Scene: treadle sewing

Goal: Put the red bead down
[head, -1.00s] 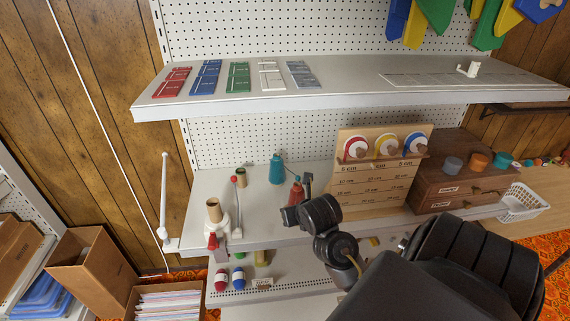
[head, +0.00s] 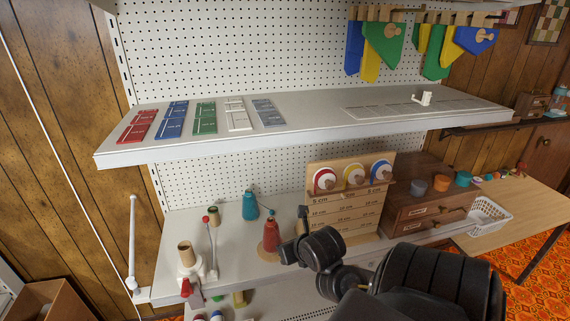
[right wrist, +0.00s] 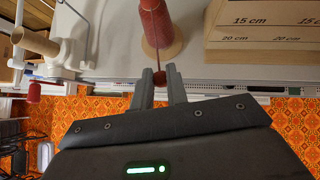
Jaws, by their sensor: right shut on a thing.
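The red bead (right wrist: 159,77) shows in the right wrist view between my fingertips, with a thin red thread running up from it along a red thread cone (right wrist: 157,25). My right gripper (right wrist: 160,79) is shut on the bead, just in front of the cone's round tan base. In the head view my right gripper (head: 302,222) is just right of the red cone (head: 271,236), over the middle shelf (head: 235,268). The bead cannot be made out there. My left gripper is not in view.
A teal cone (head: 250,206) stands behind the red one. A white stand with a cardboard tube (head: 186,253) is to the left. A wooden measuring board (head: 340,212) and brown drawers (head: 425,199) stand to the right. An upper shelf (head: 300,125) overhangs.

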